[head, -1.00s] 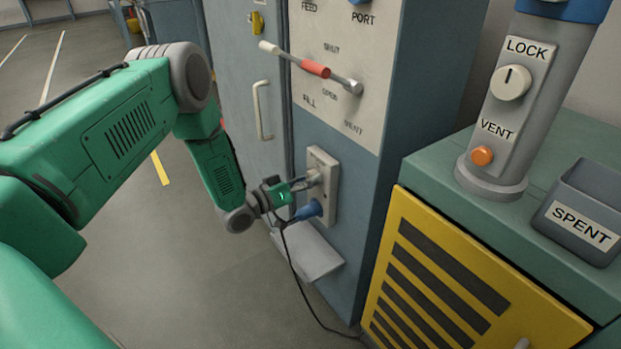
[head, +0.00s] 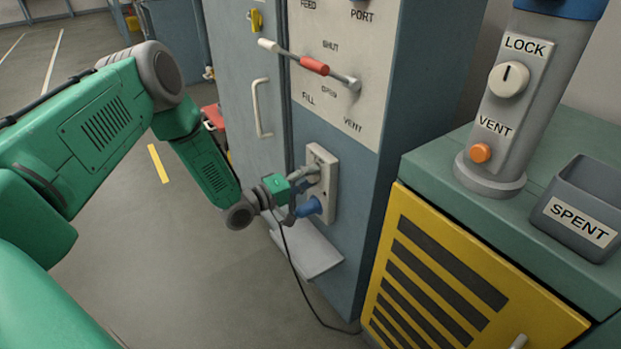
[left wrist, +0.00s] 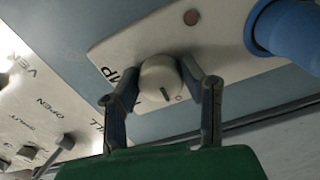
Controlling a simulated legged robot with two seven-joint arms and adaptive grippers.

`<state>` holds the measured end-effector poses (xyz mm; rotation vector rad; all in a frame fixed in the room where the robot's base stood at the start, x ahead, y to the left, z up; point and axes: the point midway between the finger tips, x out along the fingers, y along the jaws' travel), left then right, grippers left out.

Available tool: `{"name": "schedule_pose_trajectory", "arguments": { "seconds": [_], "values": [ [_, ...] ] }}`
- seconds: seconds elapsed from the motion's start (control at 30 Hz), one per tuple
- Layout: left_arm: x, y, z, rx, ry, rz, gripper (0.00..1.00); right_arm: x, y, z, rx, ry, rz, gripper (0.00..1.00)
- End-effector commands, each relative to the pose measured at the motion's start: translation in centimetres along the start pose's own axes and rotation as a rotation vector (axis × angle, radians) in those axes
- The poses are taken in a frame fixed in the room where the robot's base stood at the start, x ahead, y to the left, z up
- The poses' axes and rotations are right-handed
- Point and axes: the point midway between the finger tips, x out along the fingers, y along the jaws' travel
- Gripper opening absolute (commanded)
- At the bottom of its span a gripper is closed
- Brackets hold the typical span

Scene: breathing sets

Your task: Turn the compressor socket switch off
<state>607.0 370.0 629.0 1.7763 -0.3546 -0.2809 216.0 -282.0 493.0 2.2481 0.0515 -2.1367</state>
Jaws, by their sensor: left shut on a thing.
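The compressor socket switch (left wrist: 160,78) is a round pale knob with a short dark pointer line, on a light plate with a partly hidden label. In the left wrist view the line points toward the lower edge, close to a small 0-like mark. My left gripper (left wrist: 166,76) is shut on the knob, one finger on each side. In the head view my left gripper (head: 306,180) reaches the socket plate (head: 328,190) on the cabinet front and hides most of the knob. A blue plug (head: 309,207) sits in the socket just below. My right gripper is not in view.
A dark cable (head: 295,275) hangs from the plug to the floor. A grey shelf (head: 310,255) juts out below the socket. A red-gripped lever (head: 315,67) is above. A yellow louvred cabinet (head: 440,285) with a SPENT bin (head: 582,215) stands at right.

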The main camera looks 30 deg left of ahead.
Motion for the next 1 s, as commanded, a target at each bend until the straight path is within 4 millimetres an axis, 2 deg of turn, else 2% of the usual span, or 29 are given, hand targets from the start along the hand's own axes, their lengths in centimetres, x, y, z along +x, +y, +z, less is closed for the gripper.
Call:
{"name": "schedule_pose_trajectory", "arguments": {
  "seconds": [0.03,0.63,0.67,0.7,1.0],
  "values": [
    [-0.13,-0.19,-0.45,-0.012,0.01,-0.004,0.07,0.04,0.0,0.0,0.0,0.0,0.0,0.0],
    [-0.11,-0.2,-0.46,-0.049,0.011,-0.005,0.07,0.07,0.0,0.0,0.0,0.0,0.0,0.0],
    [-0.11,-0.21,-0.46,-0.048,0.011,-0.005,0.43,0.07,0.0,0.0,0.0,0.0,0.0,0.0],
    [-0.11,-0.2,-0.44,-0.048,0.01,-0.005,0.56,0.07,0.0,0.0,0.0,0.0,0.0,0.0],
    [-0.09,-0.03,-0.17,-0.048,0.004,-0.002,0.56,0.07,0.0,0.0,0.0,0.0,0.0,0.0]
  ]
}}
